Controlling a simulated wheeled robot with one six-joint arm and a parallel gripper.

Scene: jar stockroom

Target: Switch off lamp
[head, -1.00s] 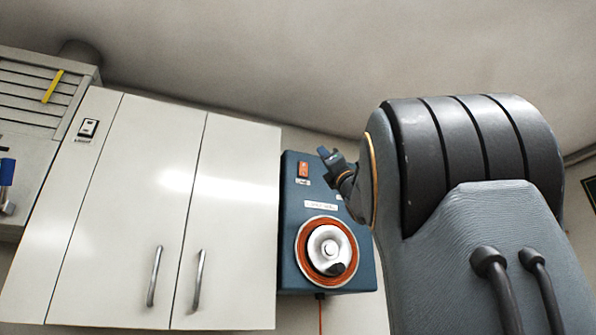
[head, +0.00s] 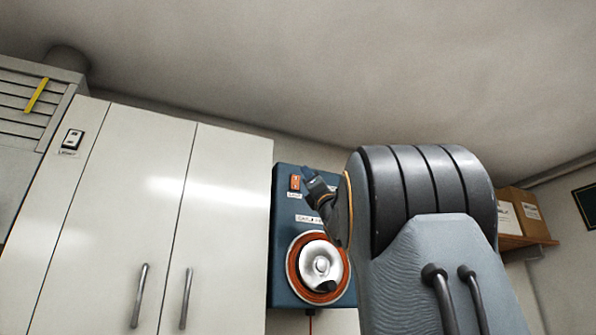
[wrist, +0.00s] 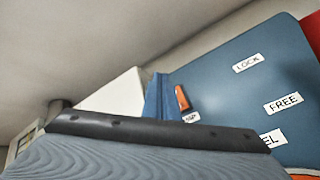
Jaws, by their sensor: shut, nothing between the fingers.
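A blue wall box (head: 285,240) carries an orange rocker switch (head: 295,182) near its top, with a small white label under it. The switch also shows in the wrist view (wrist: 182,98), seen at a slant; its label is too small to read surely. My gripper (head: 308,174) is shut and empty. Its tip appears just right of and slightly above the switch in the head view; I cannot tell whether they touch. In the wrist view the blue fingers (wrist: 160,95) stand just left of the switch. No lamp is clearly seen.
Below the switch is a round silver dial with an orange ring (head: 320,265). The wrist view shows labels LOCK (wrist: 247,63) and FREE (wrist: 283,103). A white cabinet (head: 110,220) stands left, with another switch (head: 73,138). Cardboard boxes (head: 525,213) sit on a shelf at right.

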